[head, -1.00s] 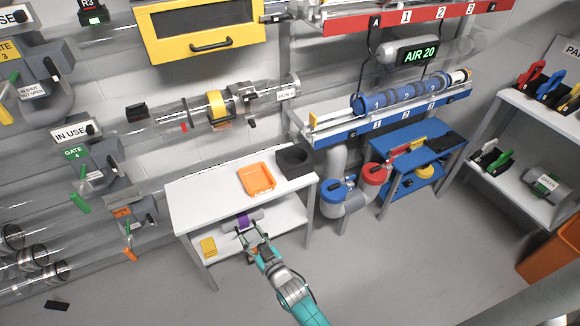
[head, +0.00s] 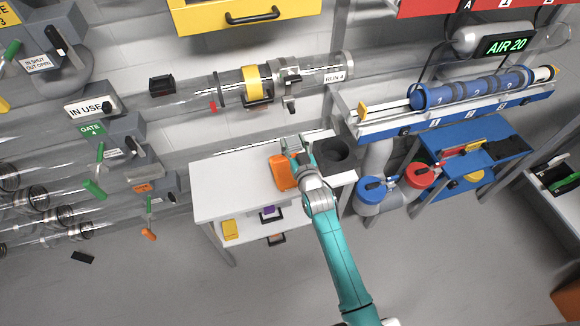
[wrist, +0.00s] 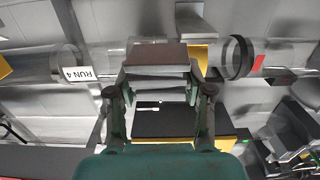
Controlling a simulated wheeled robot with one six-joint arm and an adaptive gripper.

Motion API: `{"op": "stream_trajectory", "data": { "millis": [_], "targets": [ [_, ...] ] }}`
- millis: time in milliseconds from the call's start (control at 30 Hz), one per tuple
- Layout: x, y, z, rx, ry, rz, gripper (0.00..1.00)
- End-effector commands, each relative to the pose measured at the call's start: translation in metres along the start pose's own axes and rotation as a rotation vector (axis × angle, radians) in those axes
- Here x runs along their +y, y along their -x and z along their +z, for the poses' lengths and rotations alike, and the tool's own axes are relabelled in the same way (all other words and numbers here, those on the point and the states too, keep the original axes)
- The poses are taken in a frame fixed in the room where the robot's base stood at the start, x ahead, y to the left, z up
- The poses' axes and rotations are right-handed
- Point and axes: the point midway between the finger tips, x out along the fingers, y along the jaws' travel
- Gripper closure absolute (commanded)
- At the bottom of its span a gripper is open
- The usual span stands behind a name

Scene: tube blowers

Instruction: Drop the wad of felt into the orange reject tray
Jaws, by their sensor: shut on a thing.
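The orange reject tray (head: 280,172) lies on the white bench top, partly covered by my gripper (head: 292,147) in the head view. My gripper is raised over or just behind the tray; its exact height is hard to tell. In the wrist view my gripper (wrist: 157,78) is closed on a small dull brown-grey piece, which I take to be the wad of felt (wrist: 156,53). The wad cannot be made out in the head view. The tray is not seen in the wrist view.
A dark round-holed block (head: 334,153) stands on the white bench (head: 230,185) right of the tray. Clear pipes with a yellow-banded section (head: 252,82) run along the wall behind. A yellow item (head: 230,229) and a purple item (head: 269,211) are on the lower shelf.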

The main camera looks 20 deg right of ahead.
Motion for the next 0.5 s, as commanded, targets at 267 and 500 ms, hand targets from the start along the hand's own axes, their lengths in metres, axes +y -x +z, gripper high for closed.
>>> {"op": "stream_trajectory", "data": {
  "millis": [267, 500],
  "targets": [
    [0.0, -0.001, 0.027, -0.002, 0.0, 0.0, 0.73],
    [0.0, -0.003, 0.049, -0.001, 0.0, 0.0, 0.73]
  ]
}}
